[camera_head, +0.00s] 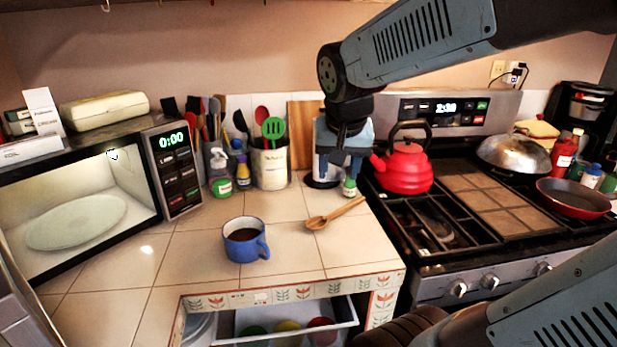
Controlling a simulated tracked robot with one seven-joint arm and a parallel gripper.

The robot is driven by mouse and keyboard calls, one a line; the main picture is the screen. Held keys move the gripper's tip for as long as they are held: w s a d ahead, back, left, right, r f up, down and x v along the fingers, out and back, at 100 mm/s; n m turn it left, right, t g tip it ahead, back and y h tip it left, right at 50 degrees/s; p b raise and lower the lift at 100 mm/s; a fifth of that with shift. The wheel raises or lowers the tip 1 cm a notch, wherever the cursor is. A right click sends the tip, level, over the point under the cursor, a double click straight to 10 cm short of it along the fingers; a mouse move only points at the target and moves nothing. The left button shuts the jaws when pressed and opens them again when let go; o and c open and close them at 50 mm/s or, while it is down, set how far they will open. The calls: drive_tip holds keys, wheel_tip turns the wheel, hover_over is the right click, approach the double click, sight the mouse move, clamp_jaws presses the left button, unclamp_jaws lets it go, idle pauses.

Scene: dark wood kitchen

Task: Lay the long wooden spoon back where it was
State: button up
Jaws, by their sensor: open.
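The long wooden spoon (335,214) lies flat on the tiled counter, near its right edge beside the stove. Its bowl points to the lower left and its handle to the upper right. My gripper (339,170) points down, behind and above the spoon in the picture, and is apart from it. Its jaws are open and I see nothing held between them. The fingertips are hard to make out against the things behind.
A blue mug (246,241) stands left of the spoon. A utensil crock (270,166), a spray bottle (219,176) and a small green-capped bottle (350,187) stand at the back. A red kettle (404,168) is on the stove. A drawer (283,322) below is open. The front counter is mostly clear.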

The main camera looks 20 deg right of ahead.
sight(333, 214)
drive_tip(key=w+d+f+m+g+h, duration=0.2)
drive_tip(key=w+f+m, duration=0.7)
drive_tip(key=w, duration=0.8)
wheel_tip(333, 214, down, 2)
drive_tip(key=shift+d+f+h, duration=0.2)
drive_tip(key=shift+d+h, duration=0.2)
drive_tip(key=shift+d, duration=0.25)
drive_tip(key=shift+g, duration=0.3)
drive_tip(key=x, duration=1.3)
drive_tip(key=shift+w+d+f, duration=0.1)
drive_tip(key=shift+d+f, duration=0.05)
drive_tip(key=shift+f, duration=0.2)
drive_tip(key=shift+c, duration=0.4)
clamp_jaws()
